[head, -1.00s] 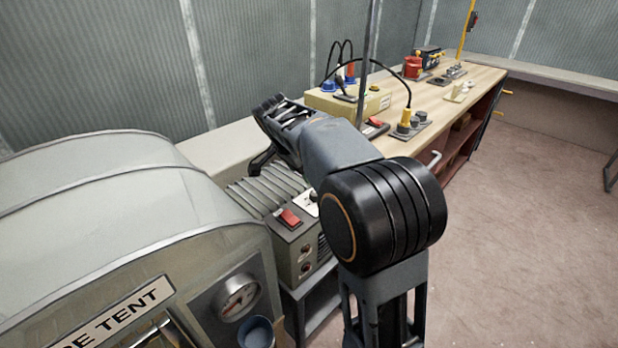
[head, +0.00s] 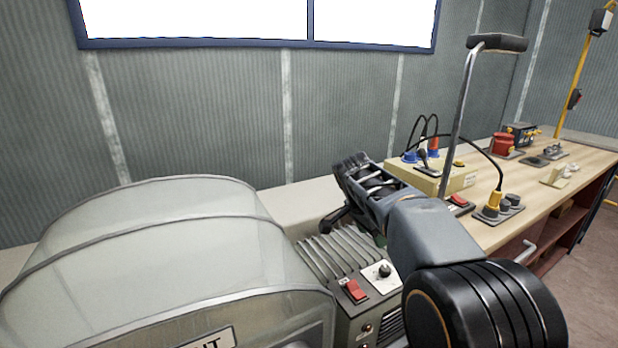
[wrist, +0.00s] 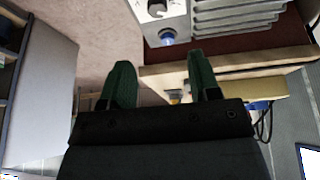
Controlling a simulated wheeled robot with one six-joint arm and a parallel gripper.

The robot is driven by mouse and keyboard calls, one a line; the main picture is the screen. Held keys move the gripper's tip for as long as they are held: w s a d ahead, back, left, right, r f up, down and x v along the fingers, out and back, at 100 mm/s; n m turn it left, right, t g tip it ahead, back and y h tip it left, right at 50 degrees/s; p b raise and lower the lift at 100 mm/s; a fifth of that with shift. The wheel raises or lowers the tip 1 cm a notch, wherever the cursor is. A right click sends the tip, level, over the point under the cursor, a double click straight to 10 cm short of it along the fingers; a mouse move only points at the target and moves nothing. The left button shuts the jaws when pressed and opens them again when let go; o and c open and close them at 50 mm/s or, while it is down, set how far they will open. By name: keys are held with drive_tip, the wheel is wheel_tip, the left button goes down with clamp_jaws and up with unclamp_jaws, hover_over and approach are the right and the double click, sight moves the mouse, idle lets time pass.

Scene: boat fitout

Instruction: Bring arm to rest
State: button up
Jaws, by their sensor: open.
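My arm reaches up from the lower right of the head view, bent at a black joint. My gripper's fingers are mostly hidden behind the wrist in the head view. In the wrist view my gripper (wrist: 160,85) is open, its two green fingertips well apart with nothing between them. A grey ribbed machine (head: 345,265) with a red switch and a white knob plate stands just below and in front of the wrist. It also shows beyond the fingers at the top of the wrist view (wrist: 235,14).
A pale curing tent (head: 150,255) fills the lower left, close to the machine. A wooden bench (head: 535,205) at right carries a yellowish control box (head: 455,182), a red item (head: 503,144) and several plugs. A metal post with a black top (head: 462,110) rises near my arm. Floor is open at far right.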

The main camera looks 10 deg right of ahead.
drive_tip(key=s+a+f+n+y+p, duration=0.2)
drive_tip(key=s+a+f+n+p, duration=0.15)
drive_tip(key=s+n, duration=0.45)
drive_tip(key=s+a+r+n+t+y+p, duration=0.1)
drive_tip(key=s+r+n+t+y+p, duration=0.1)
drive_tip(key=s+r+n+p, duration=0.4)
drive_tip(key=s+r+p, duration=0.3)
drive_tip(key=s+p, duration=0.3)
drive_tip(key=shift+s+a+r+y, duration=0.25)
drive_tip(key=shift+a+y, duration=0.05)
